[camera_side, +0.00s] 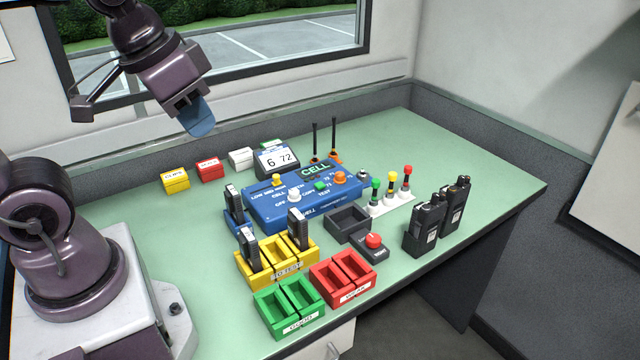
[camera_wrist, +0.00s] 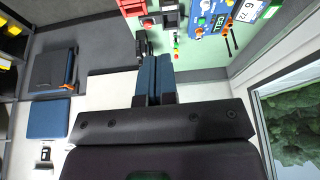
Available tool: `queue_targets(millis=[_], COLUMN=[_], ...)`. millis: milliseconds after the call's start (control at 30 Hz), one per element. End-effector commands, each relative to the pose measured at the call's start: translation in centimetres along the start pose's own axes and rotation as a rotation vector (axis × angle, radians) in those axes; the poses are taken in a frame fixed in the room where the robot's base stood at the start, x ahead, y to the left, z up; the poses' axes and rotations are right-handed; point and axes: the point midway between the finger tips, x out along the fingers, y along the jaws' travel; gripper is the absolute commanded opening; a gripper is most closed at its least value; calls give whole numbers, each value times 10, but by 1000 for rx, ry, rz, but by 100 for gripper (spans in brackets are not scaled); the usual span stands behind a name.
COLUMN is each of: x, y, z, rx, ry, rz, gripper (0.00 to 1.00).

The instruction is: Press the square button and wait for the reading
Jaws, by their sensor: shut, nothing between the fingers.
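In the wrist view my gripper (camera_wrist: 156,60) also shows shut; the box (camera_wrist: 208,22) is at the upper right, partly cut off.
A dark stand showing "6 72" (camera_side: 277,158) is behind the box. Yellow (camera_side: 277,268), green (camera_side: 289,312) and red (camera_side: 343,281) trays stand in front, some holding dark batteries. A red-button unit (camera_side: 373,246), signal lamps (camera_side: 391,196) and radios (camera_side: 437,220) are to the right.

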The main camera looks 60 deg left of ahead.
Motion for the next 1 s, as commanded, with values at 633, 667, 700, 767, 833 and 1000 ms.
queue_targets(millis=[633, 667, 700, 767, 833, 1000], x=[166, 176, 190, 211, 234, 270], y=[-102, -107, -113, -121, -127, -128], z=[-91, -96, -102, -111, -122, -159], rx=[196, 220, 255, 312, 386, 586], ry=[-105, -94, -76, -42, 8, 197], rz=[-185, -188, -190, -190, -186, -174], gripper=[0, 0, 0, 0, 0, 0])
